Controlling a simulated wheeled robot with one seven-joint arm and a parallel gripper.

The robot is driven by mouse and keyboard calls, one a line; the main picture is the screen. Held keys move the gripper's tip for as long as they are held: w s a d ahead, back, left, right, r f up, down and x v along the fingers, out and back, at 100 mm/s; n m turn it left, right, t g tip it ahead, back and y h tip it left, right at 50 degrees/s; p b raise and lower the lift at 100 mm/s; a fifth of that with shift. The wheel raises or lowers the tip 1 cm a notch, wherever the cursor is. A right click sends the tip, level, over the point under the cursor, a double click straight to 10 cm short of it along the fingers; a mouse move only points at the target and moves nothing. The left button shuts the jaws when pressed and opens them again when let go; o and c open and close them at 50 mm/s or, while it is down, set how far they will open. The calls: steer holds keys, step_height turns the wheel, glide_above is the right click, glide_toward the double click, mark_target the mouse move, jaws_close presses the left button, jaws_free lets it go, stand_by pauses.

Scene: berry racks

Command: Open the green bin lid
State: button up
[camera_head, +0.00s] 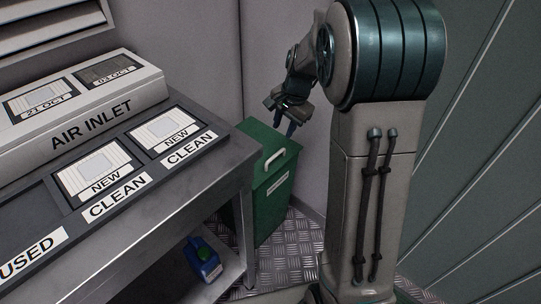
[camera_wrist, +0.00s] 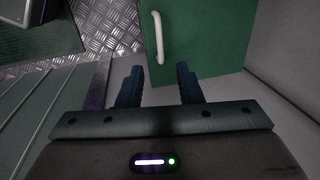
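The green bin (camera_head: 270,190) stands on the floor at the right end of the bench. Its green lid (camera_head: 262,147) is closed, with a white handle (camera_head: 275,159) near the front edge. In the wrist view the lid (camera_wrist: 200,30) fills the top middle and right, and the handle (camera_wrist: 158,36) lies ahead of my gripper. My gripper (camera_head: 285,122) is over the back right part of the lid. In the wrist view its two fingers (camera_wrist: 160,80) are apart with nothing between them. The handle is beyond the fingertips, apart from them.
A metal bench (camera_head: 225,151) with filter panels marked NEW and CLEAN (camera_head: 165,132) stands left of the bin. A blue container (camera_head: 203,260) with a green top is on its lower shelf. Walls are close behind the bin. Metal floor (camera_head: 290,258) shows in front.

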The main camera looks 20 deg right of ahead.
mark_target(274, 156)
steer(key=f+b, duration=0.1)
steer(key=f, duration=0.3)
steer(key=w+a+f+b, duration=0.1)
steer(key=f+b, duration=0.1)
steer(key=f, duration=0.2)
steer(key=w+f+b, duration=0.1)
steer(key=f, duration=0.3)
steer(key=shift+a, duration=0.2)
steer(key=shift+r, duration=0.1)
jaws_close()
